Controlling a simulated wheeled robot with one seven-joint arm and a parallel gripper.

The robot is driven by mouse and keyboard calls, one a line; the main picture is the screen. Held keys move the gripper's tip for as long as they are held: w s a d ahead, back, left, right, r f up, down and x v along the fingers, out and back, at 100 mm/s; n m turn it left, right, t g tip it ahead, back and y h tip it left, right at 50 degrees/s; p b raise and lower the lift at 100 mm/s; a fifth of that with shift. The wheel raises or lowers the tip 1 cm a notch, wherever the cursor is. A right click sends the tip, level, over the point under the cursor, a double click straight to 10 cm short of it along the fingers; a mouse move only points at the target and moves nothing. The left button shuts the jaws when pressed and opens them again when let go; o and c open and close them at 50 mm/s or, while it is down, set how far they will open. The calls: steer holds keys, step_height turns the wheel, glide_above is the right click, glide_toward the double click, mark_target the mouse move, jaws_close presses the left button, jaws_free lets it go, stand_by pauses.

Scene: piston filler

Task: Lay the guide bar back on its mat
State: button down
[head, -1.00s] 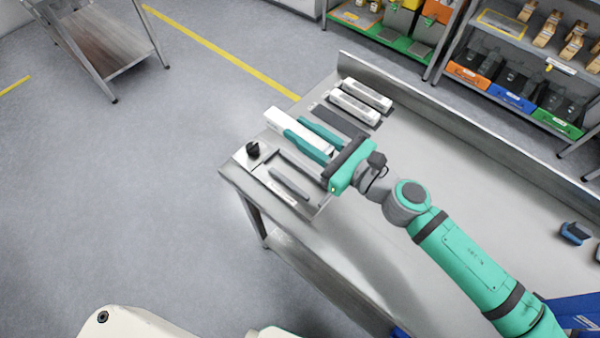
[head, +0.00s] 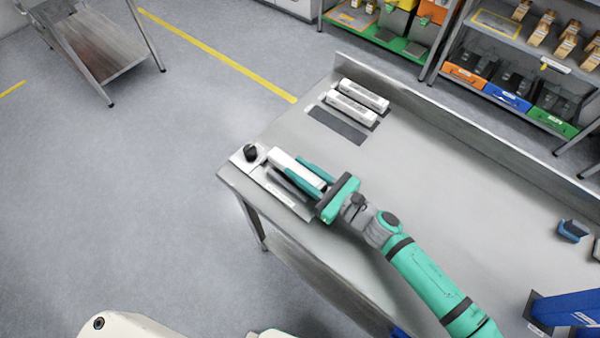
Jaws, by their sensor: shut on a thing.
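My gripper (head: 304,172) is shut on a white bar, the guide bar (head: 284,158), which sticks out past the teal fingers toward the upper left. The bar is over or beside the metal fixture plate (head: 266,180) at the table's left end. I cannot tell whether it touches the plate. A bare dark mat (head: 338,126) lies behind my gripper, in front of two other white bars. The fixture has a black knob (head: 251,153) and a grey strip, partly hidden by my gripper.
Two white bars (head: 363,95) (head: 350,108) lie at the back left of the steel table (head: 420,165), near its raised rear edge. The table's middle is clear. A blue object (head: 573,231) and a blue stand (head: 568,308) are at the right.

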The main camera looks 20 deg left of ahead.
steer(key=shift+f, duration=1)
steer(key=c, duration=1.5)
jaws_free()
steer(key=shift+d, duration=0.1)
steer(key=shift+o, duration=0.5)
steer(key=shift+s, duration=0.1)
steer(key=shift+f, duration=0.1)
